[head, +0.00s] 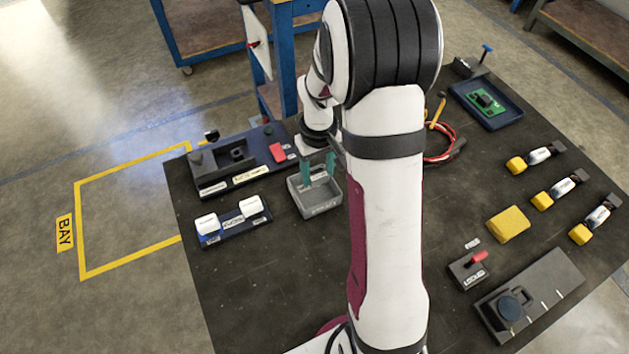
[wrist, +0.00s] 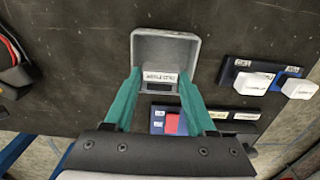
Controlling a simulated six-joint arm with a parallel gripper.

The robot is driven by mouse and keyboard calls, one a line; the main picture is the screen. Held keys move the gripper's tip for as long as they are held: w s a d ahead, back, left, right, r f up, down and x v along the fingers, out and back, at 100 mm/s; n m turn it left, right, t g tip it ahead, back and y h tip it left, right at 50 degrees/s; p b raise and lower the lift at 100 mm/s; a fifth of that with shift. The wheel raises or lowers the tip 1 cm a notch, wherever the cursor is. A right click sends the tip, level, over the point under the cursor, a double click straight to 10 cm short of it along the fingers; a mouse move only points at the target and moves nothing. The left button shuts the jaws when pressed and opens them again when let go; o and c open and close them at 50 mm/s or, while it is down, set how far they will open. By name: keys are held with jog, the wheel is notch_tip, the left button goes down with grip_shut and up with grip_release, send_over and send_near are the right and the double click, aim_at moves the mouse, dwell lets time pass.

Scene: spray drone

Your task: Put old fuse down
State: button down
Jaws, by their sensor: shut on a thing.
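My gripper (wrist: 158,78) has teal fingers and is shut on the old fuse (wrist: 159,78), a small block with a white label and a dark part below it. A grey open bin (wrist: 166,37) shows behind the fuse in the wrist view. In the head view my gripper (head: 319,170) points down at the grey bin (head: 319,209), with its fingertips at or just inside the rim. I cannot tell whether the fuse touches the bin's floor. My arm hides part of the table to the right of the bin.
A dark fixture with a red block (head: 278,152) stands behind and left of the bin. A holder with two white blocks (head: 228,219) is at its left. Red cable (head: 452,150), a blue tray (head: 460,92) and a yellow block (head: 508,225) lie right. The front-left table is clear.

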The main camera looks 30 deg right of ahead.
aim_at(314, 172)
jog(key=shift+w+a+f, duration=0.15)
jog(key=shift+f, duration=0.95)
jog(key=shift+w+a+f, duration=0.1)
jog(key=shift+w+f, duration=0.05)
jog(key=shift+f, duration=0.95)
jog(key=shift+f, duration=0.1)
jog(key=c, duration=0.5)
grip_release()
notch_tip(314, 172, up, 11)
jog(key=shift+r, duration=0.15)
jog(key=s+a+r+m, duration=0.2)
jog(key=s+a, duration=0.2)
jog(key=s, duration=0.3)
jog(key=s+a+r+m+y, duration=0.1)
jog(key=s+a+r, duration=0.2)
jog(key=s, duration=0.5)
jog(key=s+a+r+m, duration=0.2)
jog(key=s+a, duration=0.4)
jog(key=s, duration=0.2)
jog(key=shift+s+r+m+y, duration=0.1)
jog(key=shift+r+m+y, duration=0.1)
jog(key=shift+m+y, duration=0.15)
